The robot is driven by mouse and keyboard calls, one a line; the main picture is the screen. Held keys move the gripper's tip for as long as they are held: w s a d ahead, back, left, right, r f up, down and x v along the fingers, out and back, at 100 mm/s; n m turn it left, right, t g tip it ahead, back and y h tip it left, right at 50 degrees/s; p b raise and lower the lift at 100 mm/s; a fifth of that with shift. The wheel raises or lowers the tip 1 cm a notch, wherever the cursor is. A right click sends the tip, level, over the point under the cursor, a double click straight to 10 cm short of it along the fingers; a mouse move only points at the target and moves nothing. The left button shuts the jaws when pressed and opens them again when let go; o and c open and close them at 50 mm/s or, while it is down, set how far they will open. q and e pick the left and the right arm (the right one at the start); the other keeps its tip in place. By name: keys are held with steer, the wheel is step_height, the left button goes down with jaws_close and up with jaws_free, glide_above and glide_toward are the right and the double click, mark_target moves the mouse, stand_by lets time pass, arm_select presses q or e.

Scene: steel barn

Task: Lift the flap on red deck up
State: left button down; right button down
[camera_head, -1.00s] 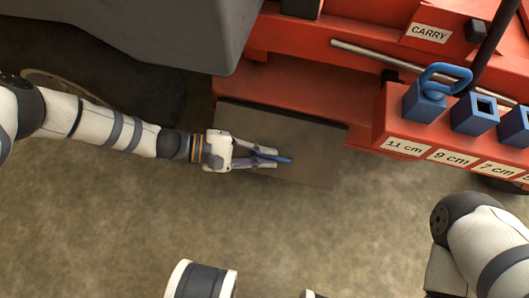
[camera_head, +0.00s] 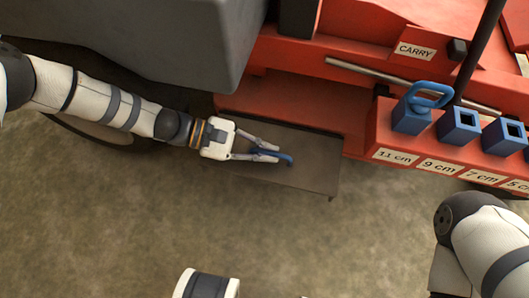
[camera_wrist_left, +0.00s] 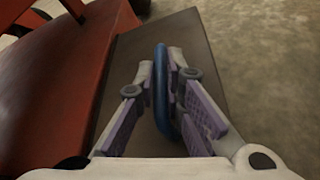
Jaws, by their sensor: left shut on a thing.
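The flap (camera_head: 310,172) is a dark brown panel along the front edge of the red deck (camera_head: 300,100). A blue bar handle (camera_head: 287,159) is on its face. My left gripper (camera_head: 271,153) reaches in from the left over the flap and is shut on the handle. In the left wrist view the blue handle (camera_wrist_left: 161,85) runs between the purple-padded fingers, with the brown flap (camera_wrist_left: 205,60) behind it. The fingers hide part of the handle. The flap's exact tilt is hard to tell. My right arm shows at the lower right, but its gripper is out of view.
A red rack with size labels (camera_head: 437,166) and blue sockets (camera_head: 459,125) stands right of the flap. A blue shackle-like piece (camera_head: 412,112) sits in its first socket. A grey housing (camera_head: 150,40) is above my left arm.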

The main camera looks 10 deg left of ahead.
arm_select(q)
steer(key=shift+w+r, duration=0.35)
steer(key=shift+w, duration=0.05)
steer(key=c, duration=1.7)
jaws_free()
steer(key=shift+s, duration=0.1)
steer(key=shift+f, duration=0.1)
